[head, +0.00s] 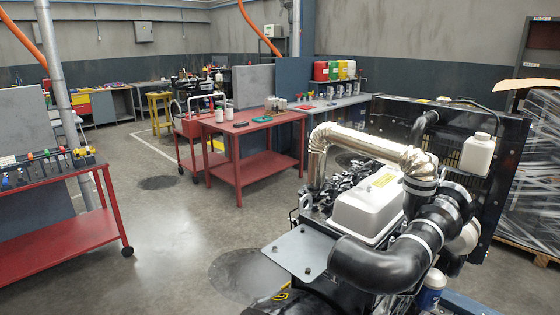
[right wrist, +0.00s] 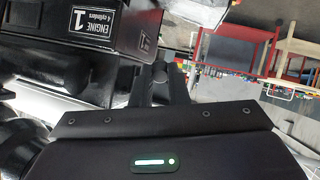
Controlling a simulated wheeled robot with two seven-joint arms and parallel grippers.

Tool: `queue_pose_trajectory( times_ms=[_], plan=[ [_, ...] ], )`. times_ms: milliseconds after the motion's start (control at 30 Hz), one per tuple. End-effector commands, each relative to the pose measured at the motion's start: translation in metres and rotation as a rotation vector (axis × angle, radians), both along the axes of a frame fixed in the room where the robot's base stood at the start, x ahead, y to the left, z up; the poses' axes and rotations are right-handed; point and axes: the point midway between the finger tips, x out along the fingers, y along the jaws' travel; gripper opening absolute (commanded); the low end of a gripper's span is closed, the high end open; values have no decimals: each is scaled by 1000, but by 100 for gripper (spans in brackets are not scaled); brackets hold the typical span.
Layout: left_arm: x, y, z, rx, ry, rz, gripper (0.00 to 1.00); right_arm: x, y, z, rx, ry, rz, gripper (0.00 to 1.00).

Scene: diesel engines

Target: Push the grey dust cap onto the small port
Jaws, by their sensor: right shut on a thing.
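In the right wrist view, my right gripper (right wrist: 160,84) points away from the camera with its dark fingers shut. A small dark grey piece between the fingertips appears to be the dust cap (right wrist: 160,70); its outline is hard to make out against the fingers. The gripper is close to the engine block (right wrist: 85,22), which bears an "ENGINE 1, 4 cylinders" label. I cannot make out the small port in either view. In the head view the diesel engine (head: 375,208) stands at the right, with a light valve cover and silver and black pipes. My left gripper is not in view.
A grey plate (head: 300,250) juts from the engine's front. A black radiator (head: 480,130) stands behind it. A red table (head: 255,130) is at the middle back, a red cart (head: 60,235) at the left. The floor (head: 185,240) between is clear.

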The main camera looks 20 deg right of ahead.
Motion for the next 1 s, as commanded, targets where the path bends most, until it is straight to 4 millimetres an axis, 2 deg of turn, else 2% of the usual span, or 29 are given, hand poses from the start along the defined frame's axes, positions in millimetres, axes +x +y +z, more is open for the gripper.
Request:
queue_pose_trajectory(
  times_ms=[33, 200, 400, 500, 1000],
  plan=[
    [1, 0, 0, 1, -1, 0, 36, -1, 25, 13, 0, -6, 43, 0],
    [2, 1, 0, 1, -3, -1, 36, -4, 87, 39, -2, -7, 148, 0],
    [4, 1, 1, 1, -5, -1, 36, -8, 140, 62, -2, -7, 239, 0],
    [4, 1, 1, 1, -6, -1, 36, -9, 159, 70, -3, -7, 271, 0],
    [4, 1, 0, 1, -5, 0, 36, -8, 158, 69, 8, -5, 261, 0]
  ],
)
